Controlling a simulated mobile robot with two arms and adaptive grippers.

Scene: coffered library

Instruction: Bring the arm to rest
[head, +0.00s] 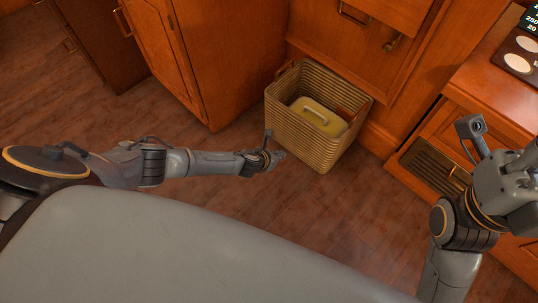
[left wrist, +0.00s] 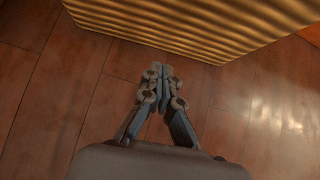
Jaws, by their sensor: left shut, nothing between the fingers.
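My left arm reaches in from the left in the head view. Its gripper (head: 277,155) is near the front left side of a wicker basket (head: 314,146), over the floor. In the left wrist view the left gripper's fingers (left wrist: 163,72) are together with nothing between them. The basket's ribbed wall (left wrist: 190,28) is just beyond the fingertips, and I see no contact. My right arm (head: 468,220) is bent up at the right edge of the head view. The right gripper is partly cut off there, and its fingers cannot be made out.
The basket holds a yellow item with a handle (head: 318,115). Wooden cabinets (head: 180,60) stand behind it. A wooden desk (head: 500,85) with a dark board (head: 520,52) on it is at the right, close to my right arm. The wooden floor (head: 130,115) is clear left of the basket.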

